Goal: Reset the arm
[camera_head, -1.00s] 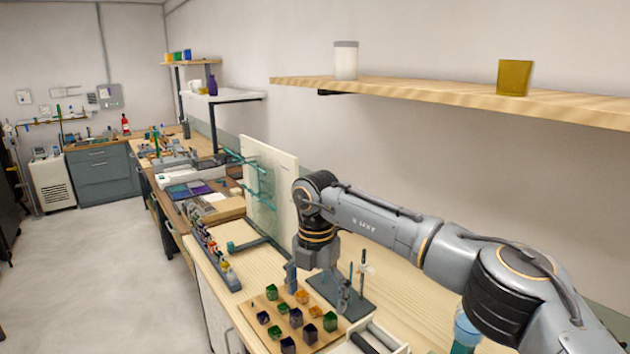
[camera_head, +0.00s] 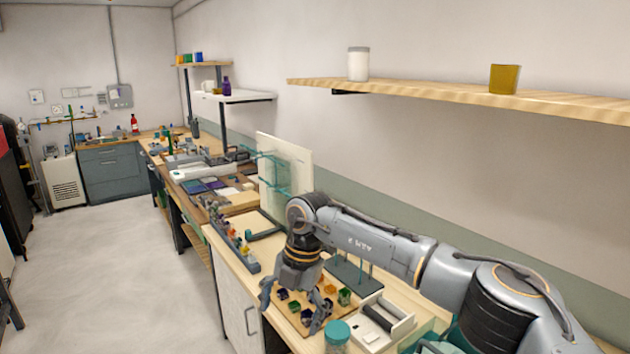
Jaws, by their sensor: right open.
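My right arm comes in from the lower right, and its gripper (camera_head: 290,302) points down over the near workbench. Its two fingers are spread, with nothing seen between them. Below and behind the fingers is a wooden board with several small coloured pieces, among them a green one (camera_head: 344,297); the gripper hides part of the board. I cannot tell whether the fingers touch the board. My left gripper is not in view.
A dark stand with thin glass rods (camera_head: 352,270) is just behind the gripper. A white box (camera_head: 394,328) and a teal-lidded jar (camera_head: 337,335) are to its right. A wooden shelf (camera_head: 430,96) hangs above; the floor at left is free.

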